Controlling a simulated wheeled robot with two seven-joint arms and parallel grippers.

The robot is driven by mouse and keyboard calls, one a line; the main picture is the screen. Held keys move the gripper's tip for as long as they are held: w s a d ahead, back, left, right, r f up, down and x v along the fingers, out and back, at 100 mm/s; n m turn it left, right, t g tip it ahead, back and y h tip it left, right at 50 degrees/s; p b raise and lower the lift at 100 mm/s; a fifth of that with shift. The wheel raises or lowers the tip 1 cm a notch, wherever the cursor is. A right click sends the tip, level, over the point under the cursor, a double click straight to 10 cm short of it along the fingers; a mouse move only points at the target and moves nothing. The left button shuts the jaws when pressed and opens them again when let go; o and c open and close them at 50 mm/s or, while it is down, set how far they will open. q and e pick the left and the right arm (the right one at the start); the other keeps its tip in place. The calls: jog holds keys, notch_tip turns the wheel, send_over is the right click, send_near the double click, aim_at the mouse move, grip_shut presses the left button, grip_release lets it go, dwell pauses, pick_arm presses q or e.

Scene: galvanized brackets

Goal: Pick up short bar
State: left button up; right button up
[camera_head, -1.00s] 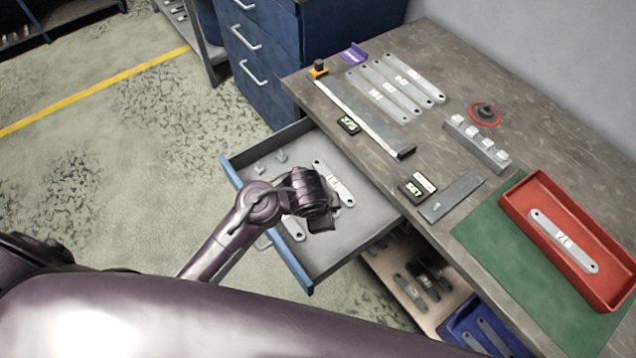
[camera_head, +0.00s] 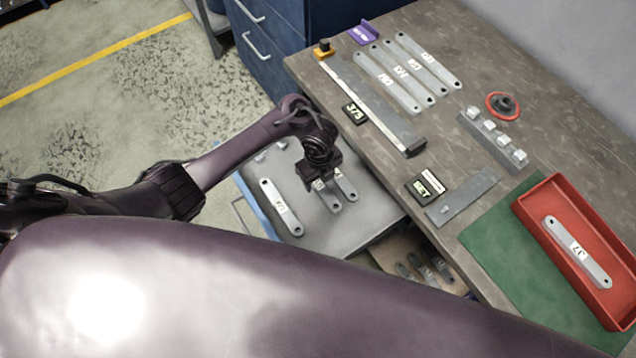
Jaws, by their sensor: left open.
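The open drawer (camera_head: 371,229) holds flat grey bars with rounded ends and holes. One labelled bar (camera_head: 282,207) lies clear on the left. A second bar (camera_head: 331,199) and a third bar (camera_head: 346,183) lie side by side to its right, partly hidden by my left gripper. My left gripper (camera_head: 320,182) is open, pointing down over the upper ends of these two bars. Its fingertips are dark and small, so I cannot tell whether they touch a bar. Which bar is the short one is not clear. My right gripper is not in view.
On the bench, several longer bars (camera_head: 408,73) lie beside a metal rule (camera_head: 372,104). A red tray (camera_head: 561,188) with one bar (camera_head: 578,252) stands on a green mat (camera_head: 487,245). A block with pale cubes (camera_head: 493,138) sits near a red-ringed knob (camera_head: 503,105).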

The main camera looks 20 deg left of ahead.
aim_at(319, 185)
pick_arm(q)
notch_tip(319, 185, down, 3)
jog(key=shift+w, duration=0.15)
grip_shut()
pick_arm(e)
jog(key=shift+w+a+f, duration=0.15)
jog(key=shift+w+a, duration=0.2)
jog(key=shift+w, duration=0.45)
pick_arm(q)
jog(key=shift+r, duration=0.15)
